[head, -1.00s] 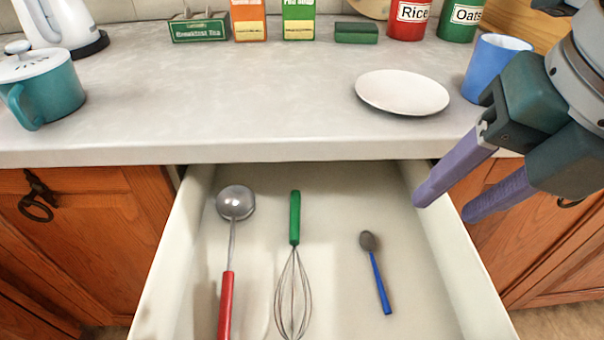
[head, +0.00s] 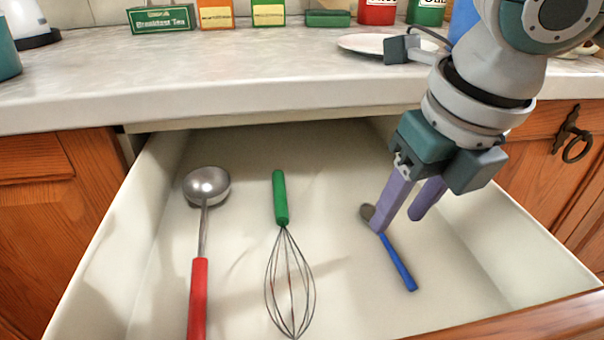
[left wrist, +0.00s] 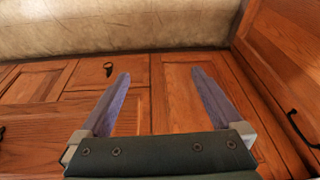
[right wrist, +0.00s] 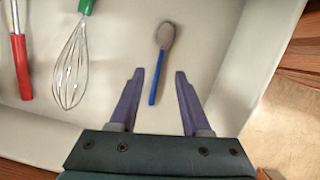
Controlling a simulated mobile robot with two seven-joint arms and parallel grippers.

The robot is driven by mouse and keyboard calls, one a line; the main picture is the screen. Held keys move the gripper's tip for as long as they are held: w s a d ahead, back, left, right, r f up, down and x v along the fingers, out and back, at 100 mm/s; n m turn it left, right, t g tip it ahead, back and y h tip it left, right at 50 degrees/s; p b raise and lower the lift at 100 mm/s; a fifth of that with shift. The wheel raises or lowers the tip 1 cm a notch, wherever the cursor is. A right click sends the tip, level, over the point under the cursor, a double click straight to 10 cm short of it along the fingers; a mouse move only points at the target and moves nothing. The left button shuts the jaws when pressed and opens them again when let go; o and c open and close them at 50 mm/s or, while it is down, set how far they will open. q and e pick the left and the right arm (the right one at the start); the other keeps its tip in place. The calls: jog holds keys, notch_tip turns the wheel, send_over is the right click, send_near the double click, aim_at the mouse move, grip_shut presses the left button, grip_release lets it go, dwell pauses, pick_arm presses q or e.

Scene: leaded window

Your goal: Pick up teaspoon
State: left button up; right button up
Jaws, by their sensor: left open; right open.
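The teaspoon (head: 398,262) lies in the open drawer, to the right of the whisk. It has a blue handle and a dull grey bowl, partly covered by my right gripper's finger in the head view. In the right wrist view the teaspoon (right wrist: 154,82) lies ahead, its handle end between the line of the two fingertips. My right gripper (head: 396,224) is open and empty, over the drawer and pointing down; it appears above the spoon, apart from it. My left gripper (left wrist: 158,75) is open and empty, facing wooden cabinet fronts; it is outside the head view.
A red-handled ladle (head: 199,290) and a green-handled whisk (head: 281,200) lie left of the spoon in the drawer. The drawer's right wall (head: 520,235) rises close to my right gripper. A white plate (head: 368,44) is on the counter (head: 240,80) behind.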

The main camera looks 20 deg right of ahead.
aim_at(387, 240)
jog(key=x, duration=0.1)
jog(key=b+x, duration=0.1)
jog(key=x, duration=0.1)
jog(key=shift+s+a+f, duration=0.15)
jog(key=shift+f, duration=0.3)
jog(key=shift+r, duration=0.1)
jog(key=shift+c, duration=0.4)
grip_shut()
